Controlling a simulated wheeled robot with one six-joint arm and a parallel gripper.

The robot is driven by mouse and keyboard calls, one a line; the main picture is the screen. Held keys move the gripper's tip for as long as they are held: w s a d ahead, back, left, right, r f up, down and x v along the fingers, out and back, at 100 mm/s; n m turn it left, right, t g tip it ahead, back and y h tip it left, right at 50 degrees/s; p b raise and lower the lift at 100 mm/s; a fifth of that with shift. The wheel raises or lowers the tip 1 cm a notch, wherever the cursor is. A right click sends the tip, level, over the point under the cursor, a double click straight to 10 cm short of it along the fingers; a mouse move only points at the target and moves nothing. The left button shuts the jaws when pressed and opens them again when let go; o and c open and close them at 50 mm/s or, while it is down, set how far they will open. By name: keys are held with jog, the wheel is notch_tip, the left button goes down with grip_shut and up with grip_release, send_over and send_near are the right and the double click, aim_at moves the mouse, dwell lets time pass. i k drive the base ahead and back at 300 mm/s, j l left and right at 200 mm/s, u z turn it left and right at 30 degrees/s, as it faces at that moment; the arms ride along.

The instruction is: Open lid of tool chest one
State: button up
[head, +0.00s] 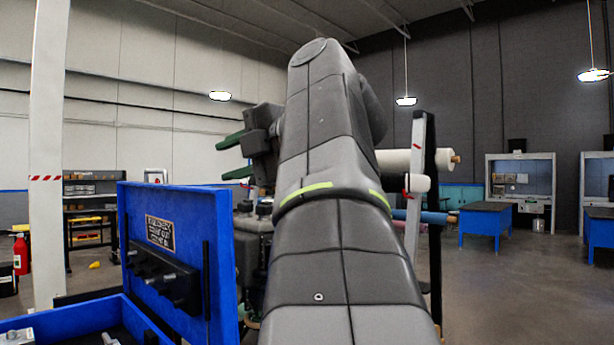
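The blue tool chest (62,317) is at the lower left of the head view, with only part of its body in frame. Its lid (188,232) stands raised, roughly upright, so the chest is open. The inner face of the lid carries a small dark label plate and a black holder with tools. I cannot read a chest number. My gripper (226,157) is above the lid's top edge in the picture, with its two green fingers pointing left. The fingers are apart, with nothing visible between them. My arm hides part of the middle of the scene.
Metal items (18,337) show in the chest at the lower left. A white pillar (47,150) and a red extinguisher (20,254) stand at the left. Machinery (252,232) is behind the lid. A rack with rolls (418,200) is right of my arm. Floor (530,290) at the right is clear.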

aim_at(178, 243)
jog(key=i+l+z, duration=0.35)
jog(key=i, duration=0.15)
jog(key=i+z, duration=0.3)
jog(key=i, duration=0.2)
jog(key=i+u, duration=0.55)
jog(key=u, duration=0.15)
jog(key=i+l+u, duration=0.1)
jog(key=i+u, duration=0.25)
jog(key=i+j+u, duration=0.2)
jog(key=i+u, duration=0.3)
jog(key=i+j+u, duration=0.1)
jog(key=i+u, duration=0.2)
jog(key=u, duration=0.15)
jog(key=i+u, duration=0.5)
jog(key=k+l, duration=0.05)
jog(key=k, duration=0.05)
